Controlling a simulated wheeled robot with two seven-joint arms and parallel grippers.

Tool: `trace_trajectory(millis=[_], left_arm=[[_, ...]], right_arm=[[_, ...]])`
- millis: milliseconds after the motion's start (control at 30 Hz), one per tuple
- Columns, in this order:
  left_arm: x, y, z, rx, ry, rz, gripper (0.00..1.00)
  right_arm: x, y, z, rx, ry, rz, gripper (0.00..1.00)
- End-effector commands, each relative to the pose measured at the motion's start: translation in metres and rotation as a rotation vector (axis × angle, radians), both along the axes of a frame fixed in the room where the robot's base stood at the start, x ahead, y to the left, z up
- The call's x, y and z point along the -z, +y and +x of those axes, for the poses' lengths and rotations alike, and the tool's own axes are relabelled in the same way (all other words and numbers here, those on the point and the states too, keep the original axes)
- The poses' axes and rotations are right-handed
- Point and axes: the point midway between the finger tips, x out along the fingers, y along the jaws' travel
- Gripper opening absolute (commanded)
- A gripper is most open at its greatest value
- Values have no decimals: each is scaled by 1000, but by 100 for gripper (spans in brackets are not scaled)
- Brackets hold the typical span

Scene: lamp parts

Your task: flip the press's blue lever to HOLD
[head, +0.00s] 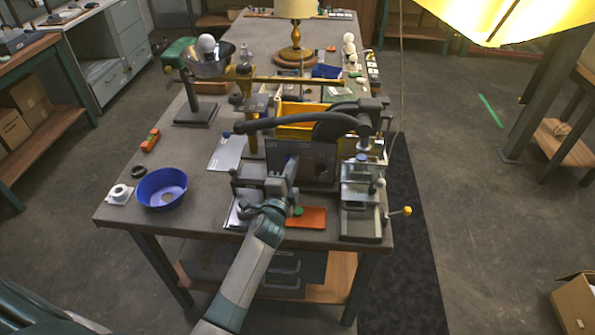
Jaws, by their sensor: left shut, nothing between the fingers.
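The press (341,128) stands at the near right part of the workbench, with a long dark handle across it. A dark panel (318,158) with a small dial faces me on its front. A small blue piece, which looks like the blue lever (289,160), shows at the panel's left side, partly hidden by my gripper. I cannot read its setting or any HOLD mark. My left gripper (291,168) is shut and empty, its tips right at this blue piece; I cannot tell whether they touch. My right gripper is not in view.
A blue bowl (162,188) and a white part (119,194) sit at the bench's left. An orange tray (306,217) lies in front of the press. A yellow-knobbed crank (405,211) sticks out past the right edge. A lamp (295,35) stands farther back.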

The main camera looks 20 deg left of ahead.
Motion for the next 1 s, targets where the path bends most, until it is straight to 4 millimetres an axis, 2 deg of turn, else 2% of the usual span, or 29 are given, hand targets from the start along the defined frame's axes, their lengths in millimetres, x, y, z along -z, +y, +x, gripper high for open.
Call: trace_trajectory(millis=[200,500,1000], left_arm=[[1,13,-4,-2,-54,-191,0],[0,26,-8,-1,-108,-379,0],[0,31,-9,-2,-127,-446,0]], right_arm=[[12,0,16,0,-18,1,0],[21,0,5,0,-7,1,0],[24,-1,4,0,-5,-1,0]])
